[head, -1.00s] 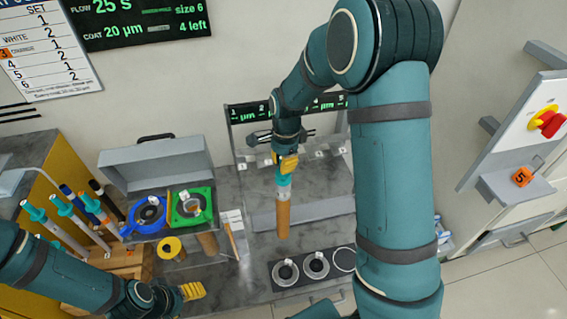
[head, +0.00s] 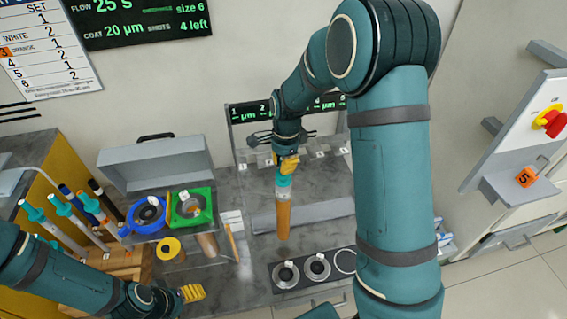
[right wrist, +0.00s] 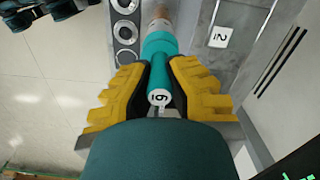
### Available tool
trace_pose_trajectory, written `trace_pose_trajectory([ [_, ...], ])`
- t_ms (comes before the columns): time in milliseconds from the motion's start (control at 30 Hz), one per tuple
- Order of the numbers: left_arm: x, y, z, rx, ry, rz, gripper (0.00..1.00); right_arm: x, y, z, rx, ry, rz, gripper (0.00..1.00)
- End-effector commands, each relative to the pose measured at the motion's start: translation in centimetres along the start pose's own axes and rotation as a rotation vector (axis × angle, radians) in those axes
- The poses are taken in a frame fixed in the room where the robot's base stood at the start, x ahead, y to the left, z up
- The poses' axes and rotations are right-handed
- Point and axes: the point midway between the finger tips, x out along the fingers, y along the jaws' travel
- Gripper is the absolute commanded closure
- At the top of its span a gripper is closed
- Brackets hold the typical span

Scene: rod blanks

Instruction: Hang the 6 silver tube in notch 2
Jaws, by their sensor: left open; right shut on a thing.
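My right gripper (head: 287,165) is shut on a tube (head: 283,212) and holds it upright, apart from the bench. The tube has a teal cap, a short silver band and an orange-brown lower part. In the right wrist view the teal cap (right wrist: 158,65) sits between the yellow fingers, and its white end shows a 6. The clear notch rail (head: 322,154) with small number tags stands behind the tube. A tag reading 2 (right wrist: 220,37) shows right of the tube in the wrist view. My left gripper (head: 192,292) is open and empty at the lower left.
A rack (head: 125,262) with several teal-capped tubes and pens stands at the left. A dark strip with round wells (head: 300,271) lies in front of the tube.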

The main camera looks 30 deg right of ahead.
Motion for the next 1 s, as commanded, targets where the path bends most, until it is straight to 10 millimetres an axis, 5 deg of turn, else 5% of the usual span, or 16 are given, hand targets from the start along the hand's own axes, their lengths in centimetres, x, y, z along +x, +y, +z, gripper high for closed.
trace_pose_trajectory([
  [1000, -0.5, 0.2, -0.1, 0.000, 0.000, 0.000, 0.36, -0.1, -2.0, -0.5, 0.000, 0.000, -0.001, 1.00],
])
